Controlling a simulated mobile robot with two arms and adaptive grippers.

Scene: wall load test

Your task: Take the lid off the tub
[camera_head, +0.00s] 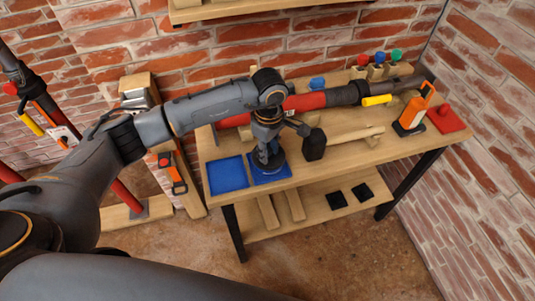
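My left gripper (268,155) points down over the right one of two blue square mats on the workbench. A small round grey-blue thing (269,161), which may be the tub with its lid, shows under the fingers on that mat (284,174). The gripper hides most of it, so I cannot tell lid from tub or whether the fingers touch it. The finger opening is too small to make out. The left blue mat (227,174) is bare. My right gripper is not in view.
A red and dark tube (310,101) lies along the back of the workbench (335,171). A wooden bar (355,134), an orange tool (414,109) and a red mat (445,118) are further right. Brick walls enclose the bench.

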